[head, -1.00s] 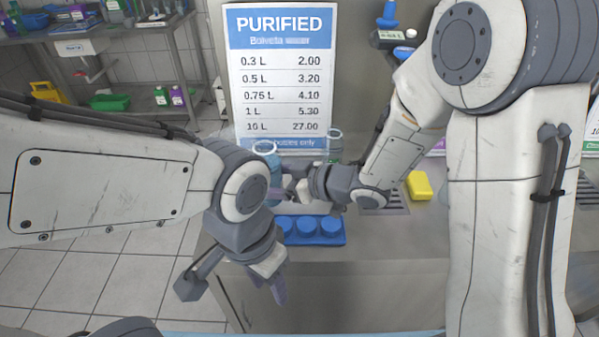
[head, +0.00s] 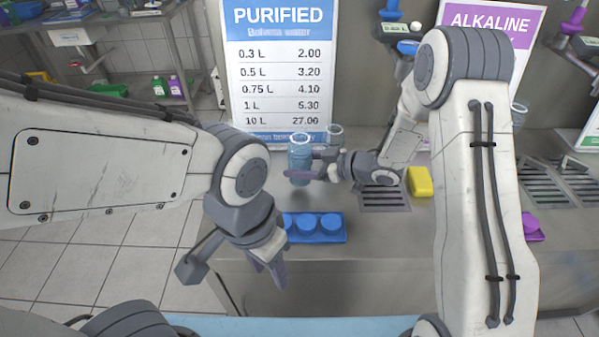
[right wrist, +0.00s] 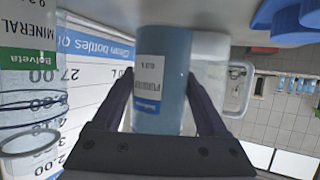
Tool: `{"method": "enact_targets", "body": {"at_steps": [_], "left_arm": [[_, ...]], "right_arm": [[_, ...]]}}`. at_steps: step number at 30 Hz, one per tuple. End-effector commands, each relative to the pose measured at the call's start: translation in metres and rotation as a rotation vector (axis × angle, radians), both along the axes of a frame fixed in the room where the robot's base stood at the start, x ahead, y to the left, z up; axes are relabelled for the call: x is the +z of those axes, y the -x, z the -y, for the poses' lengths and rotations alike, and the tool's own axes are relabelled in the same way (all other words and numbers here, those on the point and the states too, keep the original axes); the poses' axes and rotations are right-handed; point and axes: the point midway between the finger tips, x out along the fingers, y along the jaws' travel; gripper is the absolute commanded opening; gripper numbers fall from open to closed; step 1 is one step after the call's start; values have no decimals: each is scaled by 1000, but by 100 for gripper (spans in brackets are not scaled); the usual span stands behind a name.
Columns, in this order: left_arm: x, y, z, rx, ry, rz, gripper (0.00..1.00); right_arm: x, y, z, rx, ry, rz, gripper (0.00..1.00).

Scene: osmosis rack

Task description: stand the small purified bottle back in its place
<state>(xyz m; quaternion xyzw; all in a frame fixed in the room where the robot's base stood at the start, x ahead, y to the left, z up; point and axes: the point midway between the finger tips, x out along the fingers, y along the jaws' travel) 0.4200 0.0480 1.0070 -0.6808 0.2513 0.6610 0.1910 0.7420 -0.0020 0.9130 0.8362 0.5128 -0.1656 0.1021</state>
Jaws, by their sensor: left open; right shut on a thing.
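The small purified bottle (head: 300,164) is blue and see-through, and stands roughly upright in front of the PURIFIED price sign. My right gripper (head: 314,166) is shut on it from the right. In the right wrist view the bottle (right wrist: 172,55) shows a PURIFIED label between the two fingers (right wrist: 163,105). Its base is close to the counter; I cannot tell whether it touches. My left gripper (head: 268,272) is open and empty, hanging low in front of the counter's front edge.
A blue tray (head: 335,238) with blue caps lies at the counter's front. A clear vessel (head: 335,136) stands behind the bottle. A drain grate (head: 384,200) and a yellow block (head: 419,182) are to the right. A MINERAL bottle (right wrist: 28,70) shows in the right wrist view.

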Motion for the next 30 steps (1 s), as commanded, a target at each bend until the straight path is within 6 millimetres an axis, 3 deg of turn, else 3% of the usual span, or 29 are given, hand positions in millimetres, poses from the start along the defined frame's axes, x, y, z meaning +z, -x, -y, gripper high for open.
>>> {"method": "enact_targets", "body": {"at_steps": [6, 18, 19, 20, 30], "left_arm": [[1, 0, 0, 0, 0, 0, 46], [-2, 0, 0, 0, 0, 0, 46], [-1, 0, 0, 0, 0, 0, 46], [-1, 0, 0, 0, 0, 0, 46], [0, 0, 0, 0, 0, 0, 46]], "right_arm": [[-30, 0, 0, -1, -1, -2, 0], [-36, 0, -1, -1, -1, 0, 0], [-35, 1, 0, 0, 0, -1, 88], [-35, 1, 0, 0, 0, -1, 99], [-31, 1, 3, -3, 0, -1, 100]]}}
